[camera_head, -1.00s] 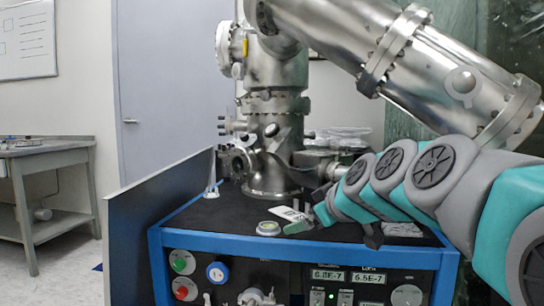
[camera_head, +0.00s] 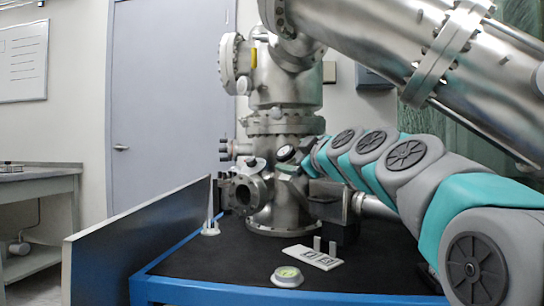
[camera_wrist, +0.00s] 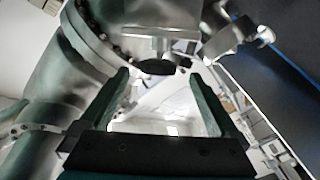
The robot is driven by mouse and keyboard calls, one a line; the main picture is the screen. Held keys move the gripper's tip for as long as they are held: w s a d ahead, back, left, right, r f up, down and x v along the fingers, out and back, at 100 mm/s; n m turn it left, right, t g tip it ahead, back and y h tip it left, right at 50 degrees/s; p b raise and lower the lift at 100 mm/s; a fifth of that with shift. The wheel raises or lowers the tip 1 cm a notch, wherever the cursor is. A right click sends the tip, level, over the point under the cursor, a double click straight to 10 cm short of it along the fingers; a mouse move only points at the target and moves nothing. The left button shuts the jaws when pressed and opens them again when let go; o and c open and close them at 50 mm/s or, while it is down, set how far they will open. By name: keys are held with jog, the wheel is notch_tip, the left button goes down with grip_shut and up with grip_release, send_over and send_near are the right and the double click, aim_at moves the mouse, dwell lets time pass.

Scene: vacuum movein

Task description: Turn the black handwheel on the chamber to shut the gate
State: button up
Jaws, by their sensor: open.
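The steel chamber (camera_head: 283,213) stands upright on the black-topped bench. My gripper (camera_head: 291,166) is raised at the chamber's front, beside its side fittings. In the wrist view, my gripper (camera_wrist: 155,82) is open with nothing between its fingers. A dark round disc (camera_wrist: 157,67), which looks like the black handwheel, shows just beyond the fingertips under a metal fitting. It seems apart from the fingers, though the depth is hard to judge. In the head view I cannot clearly make out the handwheel; a pale round face with a dark rim (camera_head: 285,153) shows by the gripper.
A white plate with small upright tabs (camera_head: 312,257) and a round gauge-like piece (camera_head: 287,277) lie on the bench. A pointed white stand (camera_head: 210,226) is at left, near a dark side panel (camera_head: 140,245). A large steel tube (camera_head: 440,60) slants overhead.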

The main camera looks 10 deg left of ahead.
jog(key=shift+x, duration=1.05)
jog(key=p+x, duration=0.2)
jog(key=x, duration=0.4)
jog(key=shift+w, duration=0.25)
jog(key=shift+a, duration=0.15)
jog(key=shift+c, duration=0.3)
jog(key=c, duration=1.3)
